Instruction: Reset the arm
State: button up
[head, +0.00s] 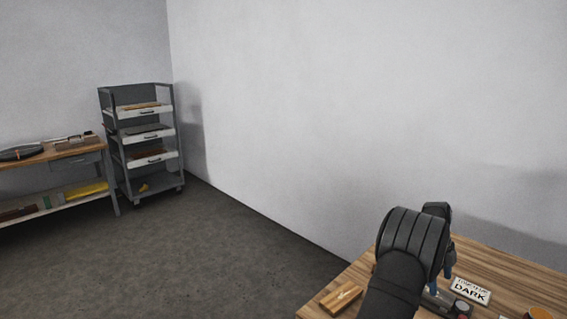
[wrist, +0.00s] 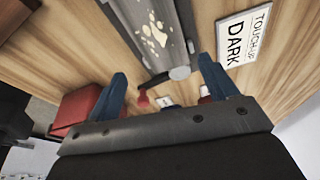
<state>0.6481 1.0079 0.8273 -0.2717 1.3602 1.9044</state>
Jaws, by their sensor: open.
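My gripper (wrist: 163,88) is open in the wrist view, its two blue fingers spread apart with nothing held between them. It points down over a wood-grain table (wrist: 283,85). In the head view my gripper shows only as bits of blue finger below my black wrist, low over the table (head: 508,268) at the right. My arm hides much of the table there.
A white "TOUCH-UP DARK" sign (head: 470,290) lies beside my gripper. The wrist view shows a grey cream-flecked piece (wrist: 150,25) and a red box (wrist: 78,108). A wooden block (head: 341,298) lies near the table's left edge. A shelf cart (head: 148,188) stands far left.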

jog(key=s+d+r, duration=0.4)
jog(key=s+r, duration=0.2)
jog(key=s, duration=0.4)
jog(key=s+a+r+n+t, duration=0.1)
jog(key=a+r+n+t, duration=0.15)
jog(key=a+n, duration=0.6)
jog(key=s+a+r+n+t, duration=0.1)
jog(key=s+a+r+n, duration=0.15)
jog(key=a+n, duration=0.55)
jog(key=shift+m+h, duration=0.5)
jog(key=shift+m, duration=0.15)
jog(key=shift+w+a+f, duration=0.1)
jog(key=shift+a+f, duration=0.1)
jog(key=shift+f, duration=0.6)
jog(key=shift+w+a+f, duration=0.1)
jog(key=shift+a+f, duration=0.15)
jog(key=shift+f, duration=0.5)
jog(key=shift+w+a+f, duration=0.1)
jog(key=shift+a+f, duration=0.1)
jog(key=shift+f, duration=0.6)
